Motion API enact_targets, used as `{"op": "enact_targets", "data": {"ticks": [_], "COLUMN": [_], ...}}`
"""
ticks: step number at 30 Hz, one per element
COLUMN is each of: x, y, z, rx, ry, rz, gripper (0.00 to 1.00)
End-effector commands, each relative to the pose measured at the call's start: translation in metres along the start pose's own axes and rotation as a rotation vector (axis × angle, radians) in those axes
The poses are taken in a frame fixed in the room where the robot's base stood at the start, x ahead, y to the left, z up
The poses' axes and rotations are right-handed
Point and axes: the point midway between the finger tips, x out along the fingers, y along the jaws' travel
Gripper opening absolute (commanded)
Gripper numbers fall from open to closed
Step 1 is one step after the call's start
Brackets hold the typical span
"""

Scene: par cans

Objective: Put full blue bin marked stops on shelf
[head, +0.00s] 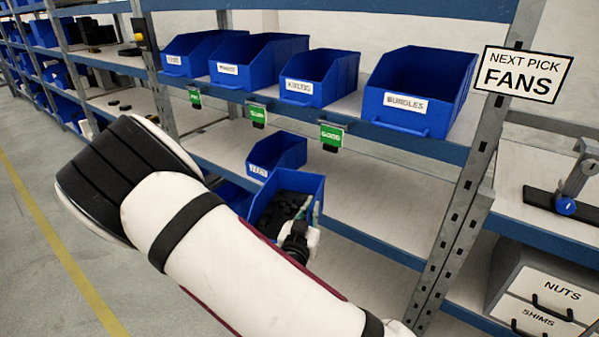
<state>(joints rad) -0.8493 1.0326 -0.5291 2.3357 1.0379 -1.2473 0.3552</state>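A blue bin (309,184) with dark pieces inside stands at or just in front of the lower shelf (365,205). My arm covers its front, so no label shows on it. My gripper (299,232) is at this bin's near right side, small and partly hidden behind my arm. I cannot tell whether its fingers are apart or closed on the bin's wall. A smaller blue bin (285,148) sits behind it on the lower shelf, with a label too small to read surely. Part of another blue bin (232,194) shows to the left, mostly behind my arm.
Several labelled blue bins, including one marked bubbles-like (420,88), line the upper shelf (420,146), with green tags below. A metal post (455,215) bears a sign reading "NEXT PICK FANS" (524,74). The lower shelf is clear to the right. Drawers (545,290) stand at right.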

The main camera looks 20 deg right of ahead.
Motion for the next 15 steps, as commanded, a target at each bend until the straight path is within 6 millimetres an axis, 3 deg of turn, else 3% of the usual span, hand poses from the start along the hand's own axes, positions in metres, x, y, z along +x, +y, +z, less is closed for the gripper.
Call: {"op": "enact_targets", "data": {"ticks": [1, 3, 15], "x": [-0.003, -0.009, -0.032], "y": [0.000, 0.005, 0.027], "z": [0.015, 0.025, 0.067], "rx": [0.000, 0.001, 0.003], "ry": [0.005, 0.006, 0.008], "rz": [0.022, 0.064, 0.242], "gripper": [0.00, 0.00, 0.00]}}
